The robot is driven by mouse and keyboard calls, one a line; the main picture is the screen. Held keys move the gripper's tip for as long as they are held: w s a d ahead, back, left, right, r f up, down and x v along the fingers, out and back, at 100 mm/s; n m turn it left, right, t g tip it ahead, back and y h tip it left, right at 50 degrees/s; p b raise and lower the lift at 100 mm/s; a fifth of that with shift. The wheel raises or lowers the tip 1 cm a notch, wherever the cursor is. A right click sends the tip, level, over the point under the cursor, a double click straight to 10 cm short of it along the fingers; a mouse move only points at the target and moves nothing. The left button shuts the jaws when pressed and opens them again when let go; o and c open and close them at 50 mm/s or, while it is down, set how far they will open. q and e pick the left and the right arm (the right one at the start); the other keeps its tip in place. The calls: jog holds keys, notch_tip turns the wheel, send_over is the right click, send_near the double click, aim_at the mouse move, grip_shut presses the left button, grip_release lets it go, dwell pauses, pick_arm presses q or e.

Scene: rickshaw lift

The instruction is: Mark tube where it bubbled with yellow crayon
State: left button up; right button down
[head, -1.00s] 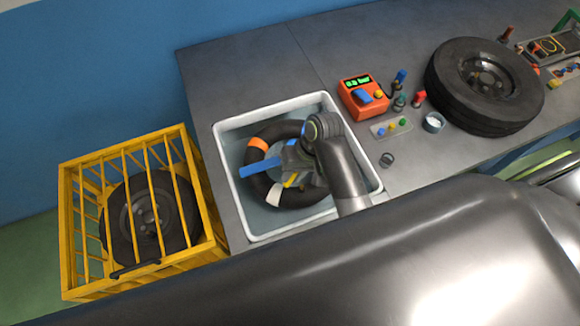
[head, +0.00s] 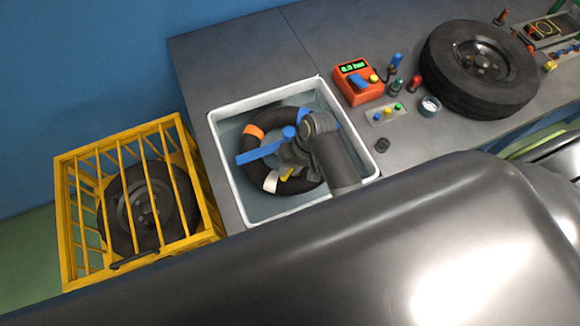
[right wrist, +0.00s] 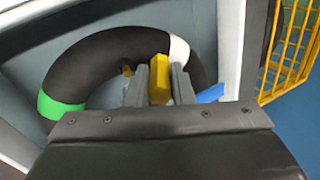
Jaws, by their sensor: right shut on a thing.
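The black tube (head: 257,178) lies as a ring in the white-rimmed basin (head: 226,190). It has an orange band (head: 254,132) and a white patch (head: 270,182); a green band (right wrist: 62,107) shows in the right wrist view. My right gripper (head: 284,163) is over the near part of the ring. It is shut on the yellow crayon (right wrist: 159,76), beside the white patch. The crayon (head: 287,174) shows only partly in the head view. I cannot tell whether its tip touches the tube. My left gripper is out of view.
A blue strip (head: 257,153) crosses the ring. A yellow crate (head: 69,225) with a wheel stands left of the bench. Right of the basin are an orange gauge box (head: 359,82), a small tray with coloured pieces (head: 386,112) and a tyre (head: 481,70).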

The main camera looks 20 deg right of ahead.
jog(key=shift+f, duration=0.4)
dwell(0.6)
jog(key=shift+s+d, duration=0.1)
jog(key=shift+d, duration=0.1)
jog(key=shift+s+d, duration=0.15)
jog(key=shift+d, duration=0.2)
jog(key=shift+a, duration=0.15)
jog(key=shift+w+a, duration=0.45)
jog(key=shift+a, duration=0.4)
jog(key=shift+d, duration=0.15)
jog(key=shift+s+d, duration=0.45)
jog(key=shift+d, duration=0.4)
jog(key=shift+a, duration=0.2)
